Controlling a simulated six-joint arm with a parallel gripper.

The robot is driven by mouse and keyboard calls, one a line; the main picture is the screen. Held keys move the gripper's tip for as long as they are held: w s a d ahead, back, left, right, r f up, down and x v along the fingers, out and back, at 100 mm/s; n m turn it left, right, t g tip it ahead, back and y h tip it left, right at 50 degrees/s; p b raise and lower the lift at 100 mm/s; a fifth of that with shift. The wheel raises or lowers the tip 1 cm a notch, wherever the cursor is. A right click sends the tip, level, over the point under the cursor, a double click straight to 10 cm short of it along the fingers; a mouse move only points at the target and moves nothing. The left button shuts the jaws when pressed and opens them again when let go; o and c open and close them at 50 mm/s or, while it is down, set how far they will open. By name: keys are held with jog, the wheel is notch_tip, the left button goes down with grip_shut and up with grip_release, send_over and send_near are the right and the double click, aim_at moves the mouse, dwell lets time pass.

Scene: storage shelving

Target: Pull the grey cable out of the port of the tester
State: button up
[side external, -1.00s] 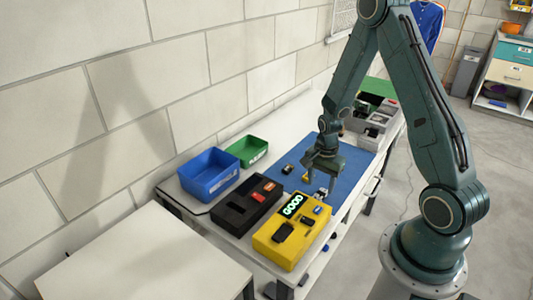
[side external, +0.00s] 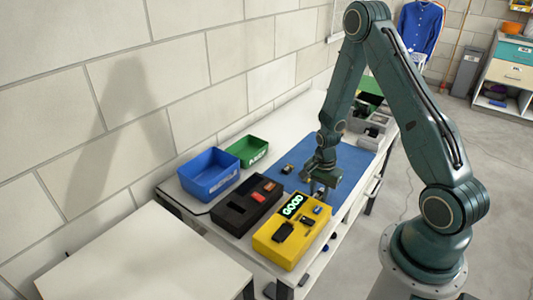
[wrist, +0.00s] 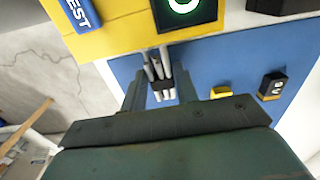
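The yellow tester (side external: 272,251) stands at the near end of the bench, its display lit with "GOOD". In the wrist view the tester (wrist: 110,35) fills the top. The grey cable (wrist: 158,65) shows there as several thin grey strands with a dark piece across them, coming from the tester's edge. My gripper (wrist: 160,92) has its fingers apart, one on each side of the cable, with visible gaps. In the side view my gripper (side external: 320,188) is low beside the tester's far edge, and hides the cable. The port itself cannot be made out.
A black box (side external: 233,218) with red items stands left of the tester. Blue (side external: 208,183) and green (side external: 252,160) bins stand behind it. A small black block (wrist: 271,86) and a yellow one (wrist: 221,92) lie on the blue mat (wrist: 225,65).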

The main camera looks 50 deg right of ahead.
jog(key=c, duration=0.5)
jog(key=shift+d, duration=2.75)
jog(key=shift+f, duration=0.7)
dwell(0.7)
jog(key=o, duration=1)
jog(key=shift+o, duration=0.4)
jog(key=shift+r, duration=0.2)
notch_tip(320, 180, up, 14)
jog(key=shift+f, duration=0.25)
jog(key=shift+r, duration=0.1)
